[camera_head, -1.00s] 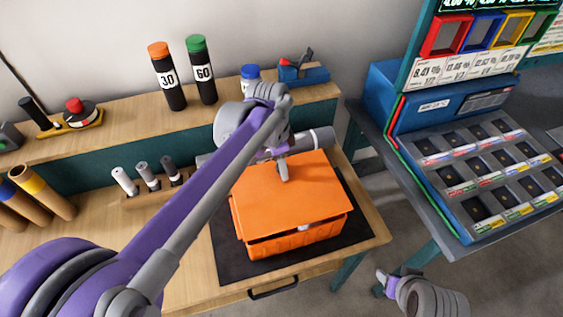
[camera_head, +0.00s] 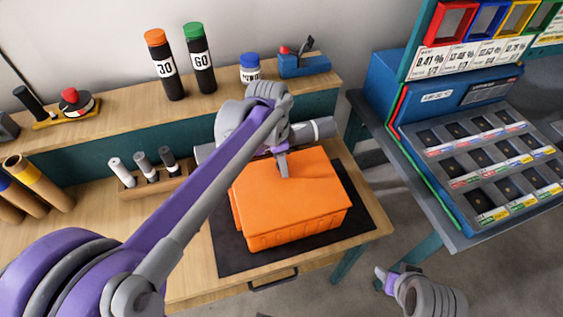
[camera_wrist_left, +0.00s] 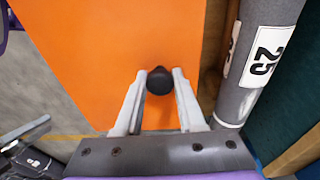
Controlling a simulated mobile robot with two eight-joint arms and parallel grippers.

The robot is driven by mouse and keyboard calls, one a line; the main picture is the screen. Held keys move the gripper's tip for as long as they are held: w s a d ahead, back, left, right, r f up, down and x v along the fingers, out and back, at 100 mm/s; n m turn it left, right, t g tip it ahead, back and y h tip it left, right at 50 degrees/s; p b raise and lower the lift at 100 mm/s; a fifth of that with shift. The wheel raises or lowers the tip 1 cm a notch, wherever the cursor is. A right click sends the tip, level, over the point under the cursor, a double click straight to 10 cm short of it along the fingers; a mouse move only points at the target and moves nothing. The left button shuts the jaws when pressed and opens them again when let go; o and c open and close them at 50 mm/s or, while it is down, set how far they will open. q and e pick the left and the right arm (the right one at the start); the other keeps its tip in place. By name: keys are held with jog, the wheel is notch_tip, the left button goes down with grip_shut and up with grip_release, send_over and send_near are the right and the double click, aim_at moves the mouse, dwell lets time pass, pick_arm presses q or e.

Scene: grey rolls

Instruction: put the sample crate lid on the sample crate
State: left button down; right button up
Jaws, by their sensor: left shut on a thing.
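The orange sample crate (camera_head: 298,232) stands on a dark mat (camera_head: 237,258) on the wooden table. The flat orange sample crate lid (camera_head: 310,188) lies on top of it, with no gap seen along the front edge. My left gripper (camera_head: 283,174) is at the lid's middle, partly covered by its own arm. In the left wrist view its fingers (camera_wrist_left: 159,82) are shut on the lid's black knob (camera_wrist_left: 160,77), above the orange lid (camera_wrist_left: 120,45). My right gripper (camera_head: 382,278) is low at the right, away from the crate; its jaws are too small to read.
A grey roll (camera_head: 320,127) lies just behind the crate. Labelled bottles (camera_head: 199,62) stand on the back shelf. Three small tubes stand in a wooden rack (camera_head: 150,188) at left. A blue-grey console (camera_head: 480,150) stands to the right, across a gap.

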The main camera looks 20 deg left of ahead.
pick_arm(q)
jog(key=shift+f, duration=0.45)
dwell(0.6)
jog(key=shift+c, duration=2.2)
grip_release()
jog(key=shift+r, duration=0.1)
jog(key=r, duration=0.7)
jog(key=a+r, duration=0.1)
jog(key=r, duration=0.2)
jog(key=shift+s+a+r, duration=0.1)
jog(key=shift+s+r, duration=0.2)
